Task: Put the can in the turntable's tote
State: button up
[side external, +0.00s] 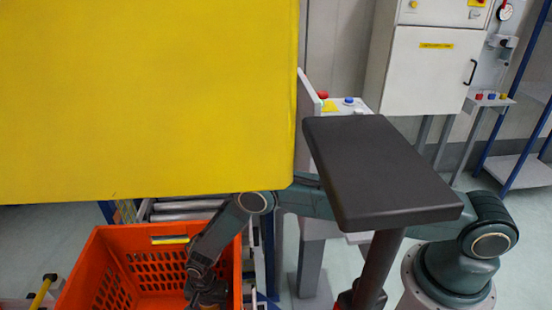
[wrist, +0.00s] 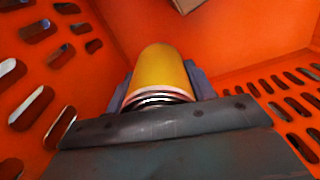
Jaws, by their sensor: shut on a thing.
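The can (wrist: 163,72) has a yellow body and a silver ringed end towards the camera. It sits between the two fingers of my gripper (wrist: 160,88), which is shut on it. In the side external view my gripper (side external: 208,292) reaches down into an orange tote (side external: 112,288) with slotted walls. The can cannot be made out clearly there. In the wrist view, orange tote walls (wrist: 235,45) surround the can and fingers. Whether the can touches the tote floor cannot be told. No turntable can be made out.
A large yellow panel (side external: 150,100) fills the upper left of the side external view, hiding what is behind it. A dark slab (side external: 380,170) on a post stands near the arm. A tan object (wrist: 188,5) shows at the wrist view's top edge. Rollers (side external: 180,207) lie behind the tote.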

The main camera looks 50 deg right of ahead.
aim_at(204, 306)
jog(key=shift+f, duration=0.45)
jog(key=shift+f, duration=0.1)
jog(key=shift+f, duration=1.8)
jog(key=shift+f, duration=0.15)
jog(key=o, duration=1.2)
jog(key=shift+r, duration=6.15)
jog(key=shift+r, duration=0.15)
